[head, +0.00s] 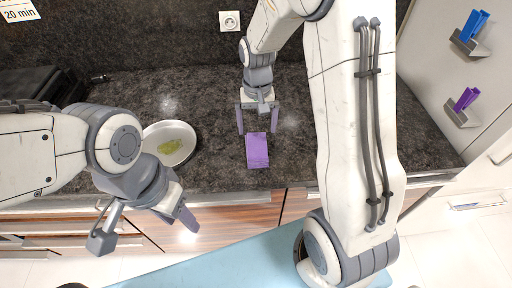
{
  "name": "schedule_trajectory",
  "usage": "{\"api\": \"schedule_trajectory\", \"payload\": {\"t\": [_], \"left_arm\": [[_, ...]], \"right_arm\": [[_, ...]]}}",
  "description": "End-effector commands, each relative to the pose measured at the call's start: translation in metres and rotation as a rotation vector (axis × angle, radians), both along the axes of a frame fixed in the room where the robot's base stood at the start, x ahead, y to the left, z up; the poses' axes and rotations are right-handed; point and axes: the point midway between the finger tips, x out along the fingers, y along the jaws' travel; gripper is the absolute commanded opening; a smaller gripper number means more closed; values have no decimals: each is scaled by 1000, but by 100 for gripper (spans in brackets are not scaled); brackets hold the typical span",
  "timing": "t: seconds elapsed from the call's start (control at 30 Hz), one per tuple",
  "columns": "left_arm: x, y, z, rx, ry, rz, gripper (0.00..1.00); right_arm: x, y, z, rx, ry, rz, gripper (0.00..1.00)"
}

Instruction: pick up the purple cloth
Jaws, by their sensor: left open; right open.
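The purple cloth (257,151) lies flat on the dark stone counter, a small rectangle near the counter's front edge. My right gripper (258,130) is open, with its two fingers pointing down toward the cloth's far end. Its fingertips are spread to either side of that end; whether they touch the cloth or the counter, I cannot tell. My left gripper (150,228) is open and empty, in front of the counter at the lower left, well away from the cloth.
A white plate (184,130) with something green on it stands on the counter (215,172) left of the cloth. A dark appliance (40,90) is at the back left. Blue (472,25) and purple (465,99) items hang in wall holders at right.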

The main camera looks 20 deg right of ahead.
Motion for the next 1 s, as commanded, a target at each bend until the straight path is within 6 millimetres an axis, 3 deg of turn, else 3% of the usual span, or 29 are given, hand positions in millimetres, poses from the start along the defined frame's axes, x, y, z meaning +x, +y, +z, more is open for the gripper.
{"api": "schedule_trajectory", "payload": {"t": [0.2,0.43,0.7,1.0], "left_arm": [[0,0,5,0,0,0,50],[0,0,11,0,0,0,50],[0,0,21,0,0,1,50],[0,0,20,0,0,1,50]], "right_arm": [[-2,-1,-32,0,4,0,100],[-2,-1,-49,0,5,0,100],[-1,0,-86,0,4,1,100],[0,0,-92,0,0,1,100]]}}
